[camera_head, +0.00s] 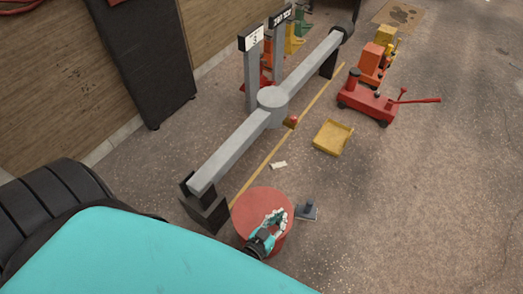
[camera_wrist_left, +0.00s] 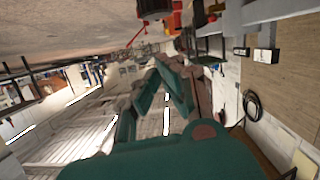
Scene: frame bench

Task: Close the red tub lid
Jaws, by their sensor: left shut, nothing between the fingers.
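The red tub (camera_head: 250,205) stands on the floor at the lower middle of the head view, its round red top facing up. My left gripper (camera_head: 277,217) is over the right part of this top, shut and empty. I cannot tell whether it touches the top. It hides part of the red surface, and I cannot tell whether the lid is fully down. In the left wrist view my left gripper's dark green fingers (camera_wrist_left: 165,88) point away from the camera, and the tub cannot be made out. My right gripper is not in view.
A grey beam frame (camera_head: 235,152) runs diagonally behind the tub, its dark foot (camera_head: 206,212) close to the tub's left. A small blue-grey piece (camera_head: 307,212) lies at the tub's right. A yellow tray (camera_head: 333,137) and a red jack (camera_head: 368,103) stand farther off. Floor at right is clear.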

